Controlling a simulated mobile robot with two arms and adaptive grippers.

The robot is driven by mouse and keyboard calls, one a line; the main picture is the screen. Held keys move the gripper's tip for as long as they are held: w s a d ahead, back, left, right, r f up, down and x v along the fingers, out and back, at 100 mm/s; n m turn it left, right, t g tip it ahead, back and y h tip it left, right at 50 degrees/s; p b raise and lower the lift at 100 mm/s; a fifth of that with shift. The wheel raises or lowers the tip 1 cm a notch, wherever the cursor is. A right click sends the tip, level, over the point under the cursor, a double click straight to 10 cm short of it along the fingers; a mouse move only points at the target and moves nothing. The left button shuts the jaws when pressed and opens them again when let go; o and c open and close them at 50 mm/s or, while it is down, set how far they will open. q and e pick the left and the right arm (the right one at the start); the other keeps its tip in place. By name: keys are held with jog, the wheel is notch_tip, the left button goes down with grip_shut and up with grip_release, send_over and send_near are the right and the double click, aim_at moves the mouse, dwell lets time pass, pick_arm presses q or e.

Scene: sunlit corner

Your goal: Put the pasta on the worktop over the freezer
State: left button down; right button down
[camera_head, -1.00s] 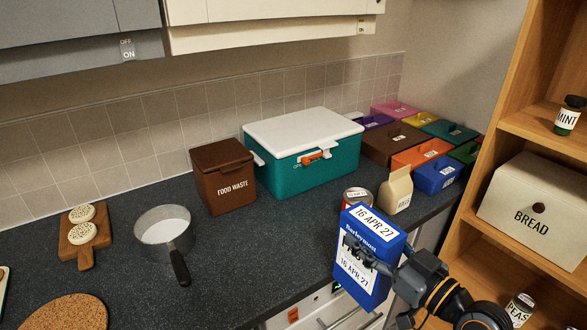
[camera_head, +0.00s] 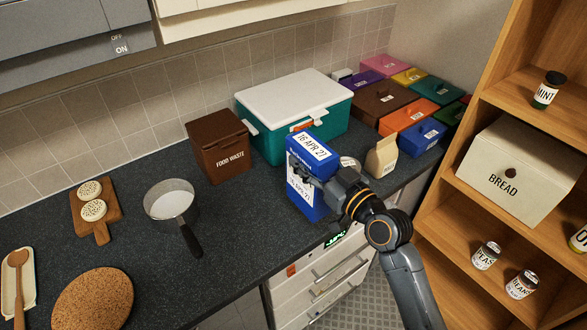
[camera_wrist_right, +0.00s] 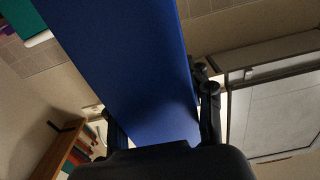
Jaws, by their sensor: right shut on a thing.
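The pasta appears to be the blue box (camera_head: 318,205) with white "16 APR 27" labels; I cannot read the word pasta on it. My right gripper (camera_head: 297,176) is shut on this box and holds it roughly upright at the worktop's front edge. I cannot tell whether its bottom touches the surface. In the right wrist view the blue box (camera_wrist_right: 130,60) fills the space between the fingers. The dark worktop (camera_head: 245,225) runs above a white drawer unit (camera_head: 318,270) with a small green display, which seems to be the freezer. My left gripper is not in view.
Behind the box stand a teal cooler (camera_head: 275,146) and a brown food waste bin (camera_head: 217,150). A can (camera_head: 348,162) and a tan carton (camera_head: 382,157) are close on its right. A saucepan (camera_head: 172,200) is at left. Bare worktop lies between pan and box.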

aim_at(294, 178)
jog(key=w+a+f, duration=0.1)
jog(key=f, duration=0.1)
jog(key=w+a+f, duration=0.2)
jog(key=f, duration=0.1)
jog(key=shift+w+a+f, duration=0.2)
jog(key=shift+w+f, duration=0.1)
jog(key=shift+w, duration=0.1)
jog(key=shift+w+f+b, duration=0.1)
jog(key=shift+f+b, duration=0.35)
jog(key=shift+f, duration=1.2)
jog(key=shift+f+b, duration=0.3)
jog(key=shift+b, duration=0.1)
jog(key=c, duration=1)
grip_release()
jog(key=shift+f, duration=0.15)
jog(key=o, duration=0.4)
jog(key=shift+o, duration=0.2)
